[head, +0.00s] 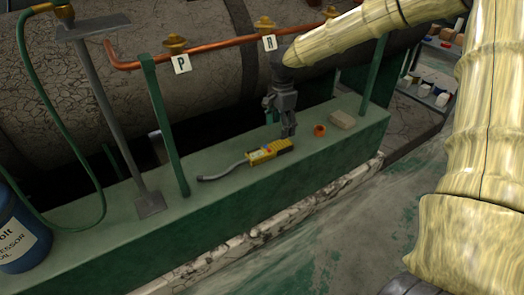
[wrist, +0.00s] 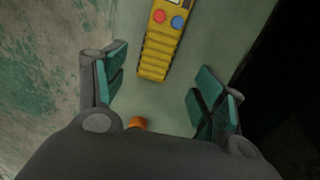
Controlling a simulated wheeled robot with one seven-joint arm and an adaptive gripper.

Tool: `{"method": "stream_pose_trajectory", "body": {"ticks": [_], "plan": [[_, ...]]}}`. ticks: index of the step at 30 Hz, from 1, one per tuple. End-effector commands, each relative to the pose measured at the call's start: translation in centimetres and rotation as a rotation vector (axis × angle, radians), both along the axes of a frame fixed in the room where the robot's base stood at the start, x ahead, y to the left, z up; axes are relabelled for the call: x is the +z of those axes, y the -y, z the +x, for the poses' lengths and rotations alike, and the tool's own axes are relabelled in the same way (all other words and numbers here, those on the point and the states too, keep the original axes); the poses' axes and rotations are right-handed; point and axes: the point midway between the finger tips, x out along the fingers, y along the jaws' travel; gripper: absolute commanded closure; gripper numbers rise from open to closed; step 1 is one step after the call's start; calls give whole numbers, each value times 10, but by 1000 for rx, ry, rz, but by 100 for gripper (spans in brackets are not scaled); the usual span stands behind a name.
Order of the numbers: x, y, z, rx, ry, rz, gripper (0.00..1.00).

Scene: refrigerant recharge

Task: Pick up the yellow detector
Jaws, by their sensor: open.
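The yellow detector (head: 268,152) lies flat on the green ledge (head: 226,182), with a grey flexible probe reaching left from it. In the wrist view the yellow detector (wrist: 160,42) shows its ribbed grip end, a red and a blue button and part of a screen; its far end is cut off at the top. My gripper (wrist: 164,92) is open, its green-padded fingers to either side, with the detector's grip end ahead between them. In the head view my gripper (head: 279,116) points down above the ledge, just behind and right of the detector. It is empty.
An orange ring-like piece (head: 319,130) and a beige block (head: 342,119) sit right of the detector; the orange piece (wrist: 137,123) is close under my gripper. A copper pipe (head: 220,45) with valves runs behind. Green posts (head: 165,125) rise from the ledge; a blue drum (head: 22,235) stands left.

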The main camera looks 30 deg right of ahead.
Motion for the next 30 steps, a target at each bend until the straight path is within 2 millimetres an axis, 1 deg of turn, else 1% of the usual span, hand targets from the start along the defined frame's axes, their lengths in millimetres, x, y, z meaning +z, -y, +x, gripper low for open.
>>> {"method": "stream_pose_trajectory", "body": {"ticks": [4,12,16,21,28,29,30], "plan": [[-16,6,-4,-9,-2,-1,30],[-51,8,-5,-11,-1,-1,30],[-64,7,-5,-9,-2,-2,30],[-72,6,-4,-8,0,-1,30],[-71,5,-3,-7,0,-1,30],[-71,5,-3,-7,0,-1,32],[-71,5,-3,-7,0,-1,39]]}}
